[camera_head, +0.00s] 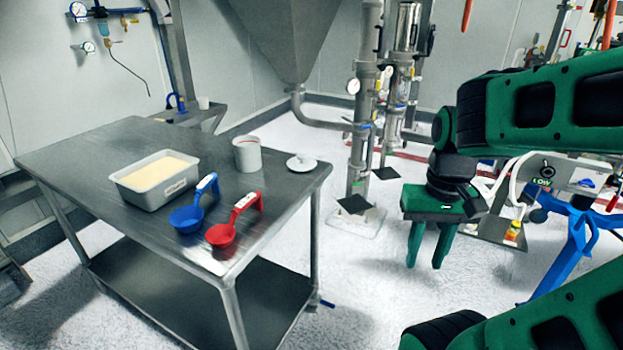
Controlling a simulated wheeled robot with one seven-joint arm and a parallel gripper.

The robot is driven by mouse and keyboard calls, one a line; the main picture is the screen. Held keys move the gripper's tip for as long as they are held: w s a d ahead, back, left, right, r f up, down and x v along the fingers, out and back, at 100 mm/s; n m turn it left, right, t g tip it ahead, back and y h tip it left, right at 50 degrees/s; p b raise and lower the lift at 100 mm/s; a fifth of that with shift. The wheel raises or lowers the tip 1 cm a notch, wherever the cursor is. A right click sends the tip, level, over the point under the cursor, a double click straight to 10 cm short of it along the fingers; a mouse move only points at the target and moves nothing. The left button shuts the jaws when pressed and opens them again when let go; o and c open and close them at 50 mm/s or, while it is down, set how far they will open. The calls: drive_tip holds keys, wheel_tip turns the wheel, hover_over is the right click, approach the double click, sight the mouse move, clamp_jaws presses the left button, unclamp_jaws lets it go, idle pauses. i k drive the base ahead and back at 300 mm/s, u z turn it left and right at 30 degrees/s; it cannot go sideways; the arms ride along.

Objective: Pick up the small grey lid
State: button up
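A small pale grey lid (301,163) with a knob on top lies on the metal table (108,230), near its right corner. It is to the right of a grey-white cylindrical canister (247,155) and apart from it. My green gripper (426,265) hangs to the right of the table, over the floor, with its fingers pointing down. There is a gap between the two fingers and nothing is held in it. The lid is well to the left of my gripper.
A tray of pale powder (133,190), a blue scoop (188,217) and a red scoop (222,235) are on the table. Vertical pipes (362,110) stand behind the table's right end. A blue stand (565,255) is at the right. Floor between table and gripper is clear.

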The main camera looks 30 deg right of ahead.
sight(301, 162)
drive_tip(key=k, duration=0.65)
drive_tip(key=z, duration=0.65)
drive_tip(key=i, duration=2)
drive_tip(key=u, duration=0.35)
